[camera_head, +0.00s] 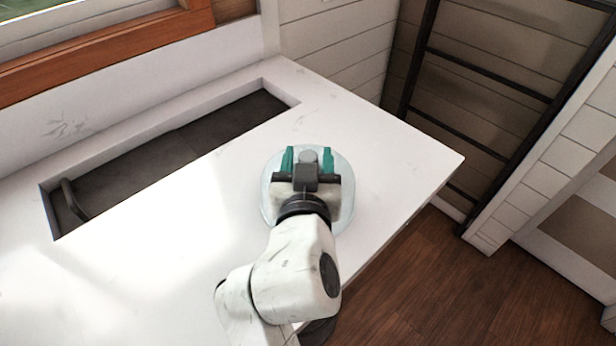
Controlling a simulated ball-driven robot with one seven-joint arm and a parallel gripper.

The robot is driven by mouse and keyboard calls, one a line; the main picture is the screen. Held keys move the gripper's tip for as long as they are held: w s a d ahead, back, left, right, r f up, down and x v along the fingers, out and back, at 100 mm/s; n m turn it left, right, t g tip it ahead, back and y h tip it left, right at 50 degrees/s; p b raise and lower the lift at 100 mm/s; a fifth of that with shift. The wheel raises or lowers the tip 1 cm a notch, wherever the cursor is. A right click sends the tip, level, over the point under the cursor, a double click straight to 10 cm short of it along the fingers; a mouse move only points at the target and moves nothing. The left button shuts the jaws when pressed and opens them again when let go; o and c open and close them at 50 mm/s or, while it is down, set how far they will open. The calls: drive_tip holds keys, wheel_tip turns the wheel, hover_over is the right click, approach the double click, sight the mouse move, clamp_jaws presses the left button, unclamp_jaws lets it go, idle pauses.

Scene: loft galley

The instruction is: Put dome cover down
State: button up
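The dome cover (346,190) is a clear, pale round glass cover, seen from above near the right end of the white counter. My gripper (308,157) is directly over it, with its two teal fingers spread apart. A grey, rounded knob-like part shows between the fingers, with a small gap on either side. My gripper and wrist hide the middle of the cover. It looks level; I cannot tell whether its rim touches the counter.
The white counter (390,150) is clear around the cover, with its front edge and right corner close by. A dark recessed sink (190,145) with a tap (72,199) lies to the left. A dark ladder (490,75) stands beyond the right end, above wood floor.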

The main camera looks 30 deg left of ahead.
clamp_jaws()
idle(0.3)
